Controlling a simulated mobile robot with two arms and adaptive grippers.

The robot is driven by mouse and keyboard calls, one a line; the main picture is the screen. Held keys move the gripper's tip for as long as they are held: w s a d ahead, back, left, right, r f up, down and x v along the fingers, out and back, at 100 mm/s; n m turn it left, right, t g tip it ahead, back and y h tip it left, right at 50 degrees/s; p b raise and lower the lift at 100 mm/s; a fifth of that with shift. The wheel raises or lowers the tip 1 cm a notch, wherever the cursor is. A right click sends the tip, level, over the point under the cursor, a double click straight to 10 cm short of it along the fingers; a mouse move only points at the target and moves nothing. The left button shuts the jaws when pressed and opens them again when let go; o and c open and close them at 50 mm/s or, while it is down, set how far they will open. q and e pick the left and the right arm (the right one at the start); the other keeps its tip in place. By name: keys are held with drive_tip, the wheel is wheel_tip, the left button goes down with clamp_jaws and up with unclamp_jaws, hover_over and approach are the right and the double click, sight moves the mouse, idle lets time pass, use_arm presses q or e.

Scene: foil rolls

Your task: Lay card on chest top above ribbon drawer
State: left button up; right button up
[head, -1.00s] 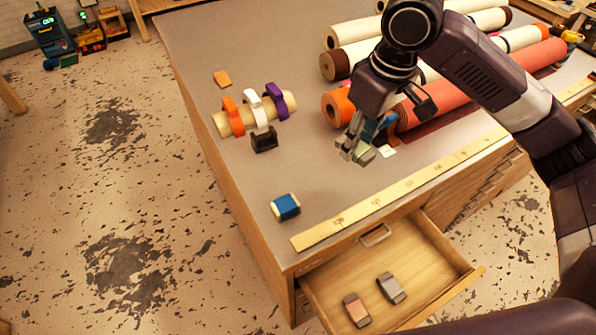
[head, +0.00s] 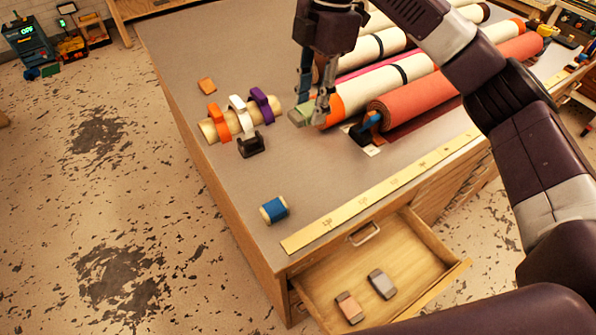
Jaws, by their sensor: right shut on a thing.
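My right gripper (head: 312,108) is over the chest top (head: 260,165), shut on a small pale green block-like thing (head: 300,115) near the end of an orange-ended roll. The thing is partly hidden by the fingers. A small white card-like piece (head: 373,151) lies on the chest top by the end of the red roll (head: 400,105); I cannot tell if it is the task's card. An open drawer (head: 420,245) at the chest's near side holds a tan and a grey block; I cannot tell whether it is the ribbon drawer. My left gripper is not in view.
A pale roll (head: 215,128) wears orange, white and purple bands. A black clip (head: 251,146), an orange piece (head: 207,84) and a blue-banded block (head: 273,209) lie on the top. A yellow ruler (head: 380,190) runs along the near edge. Open surface lies around the blue-banded block.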

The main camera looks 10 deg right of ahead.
sight(307, 177)
wheel_tip(307, 177, down, 19)
drive_tip(key=p, duration=0.3)
drive_tip(key=shift+f, duration=0.1)
drive_tip(key=shift+f, duration=0.15)
drive_tip(key=o, duration=1.1)
drive_tip(key=shift+c, duration=0.2)
wheel_tip(307, 177, up, 12)
drive_tip(key=d+b, duration=0.1)
drive_tip(key=b, duration=0.1)
drive_tip(key=shift+w+d+b, duration=0.35)
